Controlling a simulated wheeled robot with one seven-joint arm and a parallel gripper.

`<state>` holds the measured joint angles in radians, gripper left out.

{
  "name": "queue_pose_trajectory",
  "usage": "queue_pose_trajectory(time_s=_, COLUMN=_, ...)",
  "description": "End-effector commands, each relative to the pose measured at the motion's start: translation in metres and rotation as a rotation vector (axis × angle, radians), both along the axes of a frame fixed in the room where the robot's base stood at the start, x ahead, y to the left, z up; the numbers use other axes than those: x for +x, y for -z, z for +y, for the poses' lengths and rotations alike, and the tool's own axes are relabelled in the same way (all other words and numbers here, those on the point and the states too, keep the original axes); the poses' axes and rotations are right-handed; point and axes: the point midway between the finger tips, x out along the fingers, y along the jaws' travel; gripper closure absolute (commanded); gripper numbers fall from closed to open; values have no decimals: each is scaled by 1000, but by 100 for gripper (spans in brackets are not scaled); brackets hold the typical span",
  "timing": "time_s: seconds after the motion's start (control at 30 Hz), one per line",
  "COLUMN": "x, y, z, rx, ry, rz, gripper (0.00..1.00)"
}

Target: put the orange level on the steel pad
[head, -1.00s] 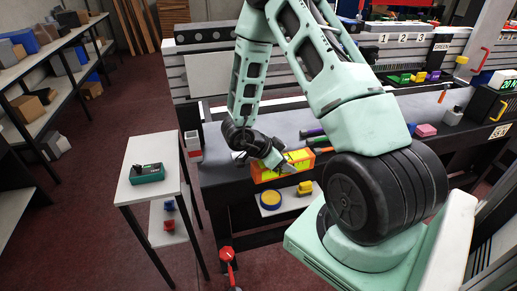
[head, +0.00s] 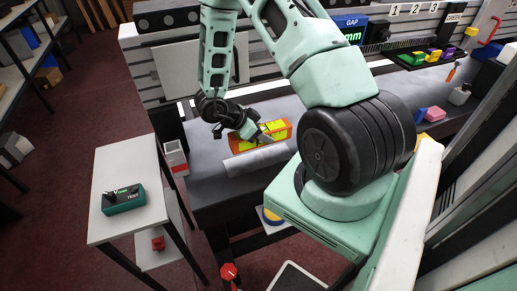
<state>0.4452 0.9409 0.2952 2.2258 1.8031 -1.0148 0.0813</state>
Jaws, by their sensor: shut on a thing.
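The orange level (head: 279,131), with yellow-green windows, is at the dark workbench's left part. My gripper (head: 259,135) is shut on it from the left and above. The fingers hide part of its middle. I cannot tell whether its underside touches the bench or is slightly above it. A light grey strip (head: 255,161), which looks like the steel pad, lies along the bench's front edge, just in front of the level in the picture. Its bare top shows.
A small white side table (head: 120,222) with a green tester (head: 124,200) stands at left. A white and red box (head: 175,157) is at the bench's left end. Coloured blocks (head: 434,114) lie on the bench at right. A red knob (head: 228,271) stands low in front.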

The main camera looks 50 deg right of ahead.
Motion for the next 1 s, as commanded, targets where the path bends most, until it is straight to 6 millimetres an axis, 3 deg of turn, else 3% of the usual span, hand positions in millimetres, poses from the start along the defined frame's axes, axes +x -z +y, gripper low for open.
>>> queue_pose_trajectory(time_s=0.13, x=-1, y=23, z=0, rx=0, ry=-1, rz=4, gripper=100)
queue_pose_trajectory(time_s=0.37, x=0, y=41, z=0, rx=0, ry=-1, rz=2, gripper=100)
queue_pose_trajectory(time_s=0.6, x=-1, y=70, z=0, rx=-1, ry=-1, rz=3, gripper=100)
queue_pose_trajectory(time_s=1.0, x=0, y=78, z=0, rx=-1, ry=-2, rz=0, gripper=100)
